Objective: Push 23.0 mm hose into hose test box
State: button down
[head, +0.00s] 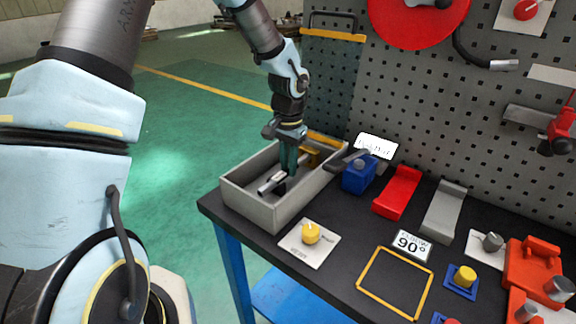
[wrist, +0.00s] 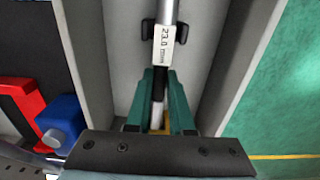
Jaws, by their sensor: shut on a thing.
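The 23.0 mm hose (wrist: 166,52) is a straight silver and black rod-like piece with a white tag reading 23.0 mm. In the head view its silver end (head: 271,182) lies low inside an open grey box (head: 283,212). My gripper (wrist: 159,88) reaches down into this box, its green fingers shut on the hose's dark and pale lower part. It also shows in the head view (head: 287,172). Black clips (wrist: 181,33) stand on both sides of the hose. The finger contact is partly hidden. No label marks which thing is the hose test box.
Right of the grey box stand a blue block (head: 358,178) with a grey knob, a red holder (head: 398,192) and a grey holder (head: 444,210). A yellow knob plate (head: 310,240) lies in front. A perforated board (head: 425,100) rises behind. The yellow-outlined square (head: 394,284) is empty.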

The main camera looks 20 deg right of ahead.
jog(key=shift+w+d, duration=0.15)
jog(key=shift+d, duration=0.15)
jog(key=shift+w+d, duration=0.25)
jog(key=shift+d, duration=0.2)
jog(key=shift+d, duration=0.1)
jog(key=c, duration=0.7)
grip_release()
notch_tip(320, 180, up, 11)
jog(key=shift+f+b, duration=0.1)
jog(key=shift+b, duration=0.95)
